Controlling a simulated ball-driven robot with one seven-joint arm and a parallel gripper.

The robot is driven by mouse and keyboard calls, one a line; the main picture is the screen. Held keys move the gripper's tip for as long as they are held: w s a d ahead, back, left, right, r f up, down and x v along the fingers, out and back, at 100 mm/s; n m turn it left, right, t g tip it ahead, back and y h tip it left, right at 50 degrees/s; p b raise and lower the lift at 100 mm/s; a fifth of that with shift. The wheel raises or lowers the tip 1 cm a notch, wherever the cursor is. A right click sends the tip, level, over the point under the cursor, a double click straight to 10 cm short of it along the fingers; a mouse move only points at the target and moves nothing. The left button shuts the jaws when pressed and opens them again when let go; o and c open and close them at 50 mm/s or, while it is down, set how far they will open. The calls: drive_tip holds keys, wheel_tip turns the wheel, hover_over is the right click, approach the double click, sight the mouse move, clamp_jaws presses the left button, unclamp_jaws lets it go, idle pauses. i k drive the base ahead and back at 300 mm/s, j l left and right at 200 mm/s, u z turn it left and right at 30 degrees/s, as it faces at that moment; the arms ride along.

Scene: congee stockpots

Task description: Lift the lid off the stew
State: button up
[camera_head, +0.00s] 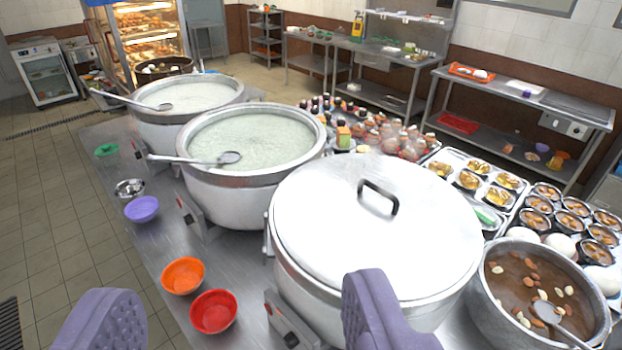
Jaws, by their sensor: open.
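A large white-silver lid (330,225) covers the wide pot (295,278) in the middle foreground. A dark arched handle (378,196) stands up from the lid. The contents of this pot are hidden. My gripper (237,308) shows at the bottom edge as two purple fingers, wide apart and empty. The right finger overlaps the near side of the lidded pot in the picture. The left finger is over the floor side in the picture. The handle is above and to the right of the fingers and not between them.
Two open pots of pale congee (252,137) (187,95) with ladles stand behind. An open pot of brown stew (520,285) with a ladle stands at the right. Orange (183,276) and red (214,312) bowls sit near the left counter edge. Trays of filled cups (570,215) crowd the right.

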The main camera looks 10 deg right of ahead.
sight(336, 216)
drive_tip(key=i+j+z, duration=0.15)
drive_tip(key=z, duration=0.8)
drive_tip(key=i+j+z, duration=0.15)
drive_tip(key=j+z, duration=0.25)
drive_tip(key=j, duration=0.35)
drive_tip(key=j+z, duration=0.4)
drive_tip(key=j, duration=1.6)
drive_tip(key=i+z, duration=0.05)
drive_tip(key=i, duration=0.05)
